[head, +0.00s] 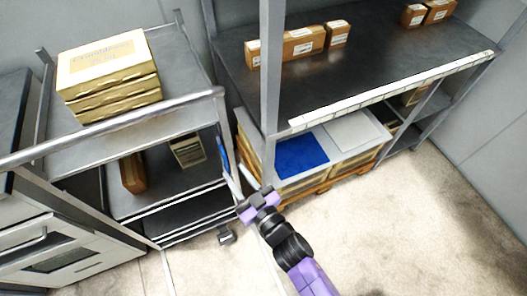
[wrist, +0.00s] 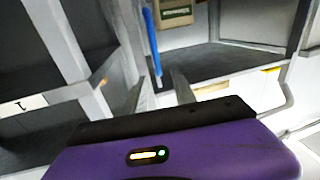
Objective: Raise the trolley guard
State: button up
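The metal trolley (head: 150,115) stands at the left in the head view, with a top deck, lower shelves and a thick rail along its near edge. A blue strip (head: 223,152) stands at its right end; it also shows upright in the wrist view (wrist: 151,40). I cannot tell surely which part is the guard; thin pale rails (head: 195,212) run along the trolley's lower front. My gripper (head: 241,177) is at the trolley's right end, just below the blue strip. Its two fingers (wrist: 160,88) are apart, with the strip's lower end showing between or beyond them.
Cartons (head: 110,75) are stacked on the trolley's top. A steel rack (head: 350,72) with small boxes stands close on the right, its post (head: 270,65) near my arm. Crates on a pallet (head: 325,180) sit under it. The pale floor (head: 420,220) is clear at right.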

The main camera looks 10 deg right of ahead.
aim_at(226, 161)
jog(key=shift+f+b+x, duration=0.2)
jog(key=shift+b+x, duration=0.1)
jog(key=shift+x, duration=0.9)
jog(key=shift+f+b+x, duration=0.2)
jog(key=shift+b+x, duration=0.05)
jog(key=shift+x, duration=0.9)
jog(key=shift+f+b+x, duration=0.2)
jog(key=shift+b+x, duration=0.1)
jog(key=shift+x, duration=0.9)
jog(key=shift+w+d, duration=0.1)
jog(key=shift+d, duration=0.05)
grip_shut()
